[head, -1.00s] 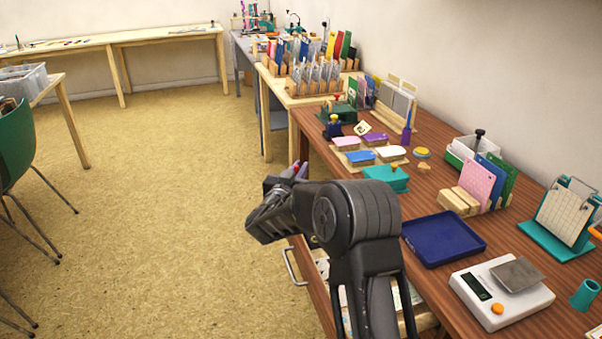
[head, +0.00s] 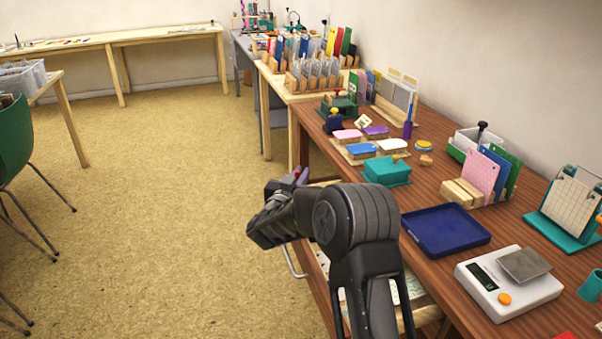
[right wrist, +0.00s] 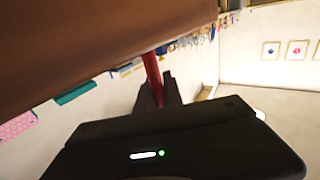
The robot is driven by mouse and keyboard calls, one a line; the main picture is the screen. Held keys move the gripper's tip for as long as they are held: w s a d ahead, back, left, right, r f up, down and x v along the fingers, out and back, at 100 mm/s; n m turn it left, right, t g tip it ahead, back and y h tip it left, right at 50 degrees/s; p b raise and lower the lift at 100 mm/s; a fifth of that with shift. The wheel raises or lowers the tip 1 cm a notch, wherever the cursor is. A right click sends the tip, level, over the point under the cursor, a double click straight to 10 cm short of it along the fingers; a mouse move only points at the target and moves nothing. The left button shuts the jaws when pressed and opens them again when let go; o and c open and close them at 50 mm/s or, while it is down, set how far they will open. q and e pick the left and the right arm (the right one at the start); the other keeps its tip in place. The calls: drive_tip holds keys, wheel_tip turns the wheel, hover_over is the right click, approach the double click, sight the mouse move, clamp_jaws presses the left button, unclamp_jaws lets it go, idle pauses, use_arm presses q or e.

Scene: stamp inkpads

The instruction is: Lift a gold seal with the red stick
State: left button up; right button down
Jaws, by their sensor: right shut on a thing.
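My right gripper (head: 298,174) is at the left front edge of the wooden table, seen mostly from behind its own arm. It is shut on a red stick (right wrist: 152,75), which shows as a thin red bar at the dark fingers (right wrist: 165,92) in the right wrist view. In the head view only a small spot of red shows at the fingertips. I cannot make out a gold seal on the stick; the lower end is hidden by the brown surface or gripper. My left gripper is not in view.
The brown table (head: 415,192) fills the upper left of the wrist view, close to the stick. On it stand a teal box (head: 386,171), a blue tray (head: 445,231), a scale (head: 508,283) and colored inkpads (head: 376,151). Open floor (head: 170,200) lies left of the gripper.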

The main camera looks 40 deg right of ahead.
drive_tip(key=shift+f+b, duration=0.3)
drive_tip(key=shift+f, duration=0.45)
drive_tip(key=shift+f+b, duration=0.35)
drive_tip(key=shift+f, duration=0.15)
idle(1.1)
wheel_tip(320, 180, up, 7)
drive_tip(key=p, duration=0.5)
idle(0.7)
